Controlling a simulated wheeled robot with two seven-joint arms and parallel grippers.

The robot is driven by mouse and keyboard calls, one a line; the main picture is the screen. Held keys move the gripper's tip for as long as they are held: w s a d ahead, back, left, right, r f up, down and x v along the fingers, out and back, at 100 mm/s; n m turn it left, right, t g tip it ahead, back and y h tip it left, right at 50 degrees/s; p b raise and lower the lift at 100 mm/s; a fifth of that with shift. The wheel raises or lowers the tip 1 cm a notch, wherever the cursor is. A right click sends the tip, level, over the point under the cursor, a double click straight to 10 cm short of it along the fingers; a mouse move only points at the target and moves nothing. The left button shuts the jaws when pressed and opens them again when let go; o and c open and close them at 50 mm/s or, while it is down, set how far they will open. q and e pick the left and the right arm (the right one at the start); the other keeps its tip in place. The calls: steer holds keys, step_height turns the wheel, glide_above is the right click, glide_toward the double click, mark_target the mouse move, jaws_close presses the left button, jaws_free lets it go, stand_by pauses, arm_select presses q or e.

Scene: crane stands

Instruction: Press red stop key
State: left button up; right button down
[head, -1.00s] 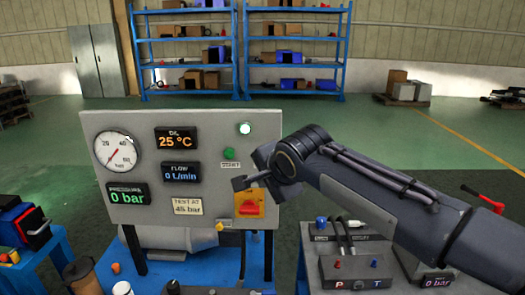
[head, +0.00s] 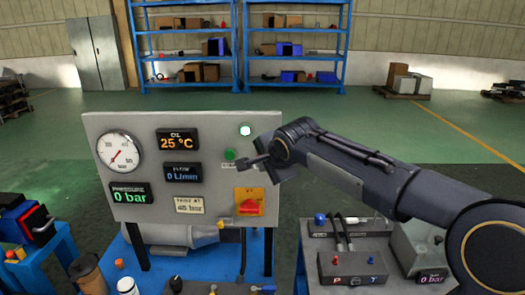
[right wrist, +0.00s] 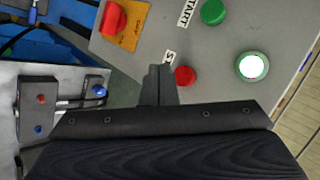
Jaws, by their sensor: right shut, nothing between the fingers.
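The red stop key (right wrist: 185,76) is a round red button on the grey panel (head: 105,128); it shows in the right wrist view, and my gripper hides it in the head view. My right gripper (head: 242,163) is shut and empty, in front of the panel just below the green start button (head: 230,154). In the right wrist view, the closed fingertips (right wrist: 160,70) are just left of the red key and partly cover its label. I cannot tell whether they touch the panel. My left gripper is not in view.
A red rotary switch on an orange plate (head: 241,193) is below the gripper. A lit white lamp (head: 246,130) is above. The panel also carries a round gauge (head: 120,152) and displays. A grey bench with a control box (head: 352,268) stands at the right.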

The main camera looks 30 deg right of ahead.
steer(key=shift+w+d, duration=0.3)
steer(key=shift+w, duration=0.2)
steer(key=shift+w+d, duration=0.3)
steer(key=shift+w, duration=0.2)
steer(key=shift+w, duration=0.1)
stand_by(1.3)
steer(key=shift+w+d, duration=0.25)
steer(key=shift+w+d+p, duration=0.25)
steer(key=shift+w+p, duration=0.05)
steer(key=shift+w, duration=0.1)
stand_by(0.9)
steer(key=shift+s+a+b, duration=0.5)
steer(key=shift+s+b, duration=0.2)
steer(key=shift+s, duration=0.05)
steer(key=shift+s, duration=0.1)
